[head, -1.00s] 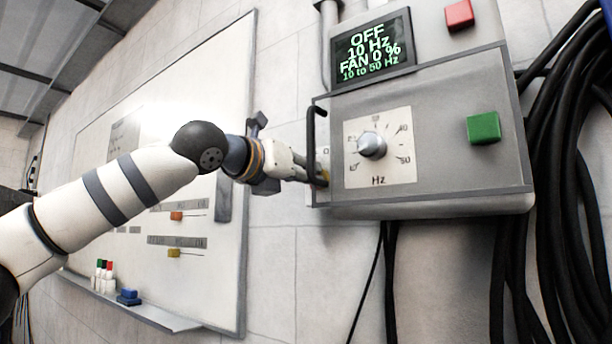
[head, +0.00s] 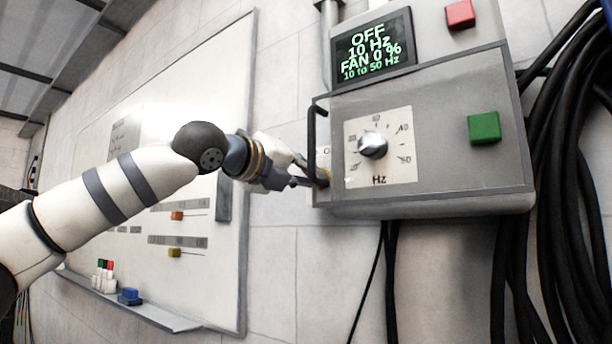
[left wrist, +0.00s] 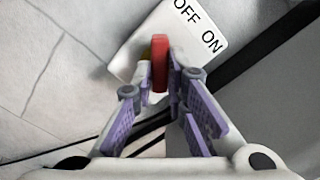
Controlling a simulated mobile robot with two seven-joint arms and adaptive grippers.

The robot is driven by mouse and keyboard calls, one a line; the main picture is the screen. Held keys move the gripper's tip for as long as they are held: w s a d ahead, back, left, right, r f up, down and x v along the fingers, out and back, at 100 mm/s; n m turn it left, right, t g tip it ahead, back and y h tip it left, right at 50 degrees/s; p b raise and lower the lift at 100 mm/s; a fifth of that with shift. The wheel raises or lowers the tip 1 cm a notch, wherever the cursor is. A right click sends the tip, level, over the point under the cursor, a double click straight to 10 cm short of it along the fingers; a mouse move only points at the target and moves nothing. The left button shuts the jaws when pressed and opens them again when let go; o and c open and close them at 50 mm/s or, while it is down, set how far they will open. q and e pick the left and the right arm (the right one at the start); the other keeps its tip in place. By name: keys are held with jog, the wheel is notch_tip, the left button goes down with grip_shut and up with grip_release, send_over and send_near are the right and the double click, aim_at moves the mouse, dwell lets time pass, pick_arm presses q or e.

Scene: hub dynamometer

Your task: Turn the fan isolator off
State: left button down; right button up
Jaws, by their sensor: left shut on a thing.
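The fan isolator is on the left side of the grey control box (head: 450,165). In the left wrist view its red handle (left wrist: 160,62) stands between my finger pads, beside a white plate (left wrist: 200,38) marked OFF and ON. My left gripper (head: 314,181) is shut on the red handle, and its fingers also show in the left wrist view (left wrist: 161,85). I cannot tell which mark the handle points to. In the head view the isolator is mostly hidden by my fingers and a black bar. My right gripper is not in view.
The black bar handle (head: 311,140) is close to my fingers. The box carries a Hz dial (head: 372,145), a green button (head: 484,128), a red button (head: 460,14) and a display (head: 372,47) reading OFF, 10 Hz, FAN 0 %. Black cables (head: 565,180) hang at right. A whiteboard (head: 200,110) is behind my arm.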

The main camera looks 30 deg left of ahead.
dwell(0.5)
pick_arm(q)
jog(key=c, duration=1.6)
grip_release()
jog(key=shift+s, duration=0.1)
jog(key=s, duration=1.1)
jog(key=shift+s+a, duration=0.4)
jog(key=shift+a, duration=0.05)
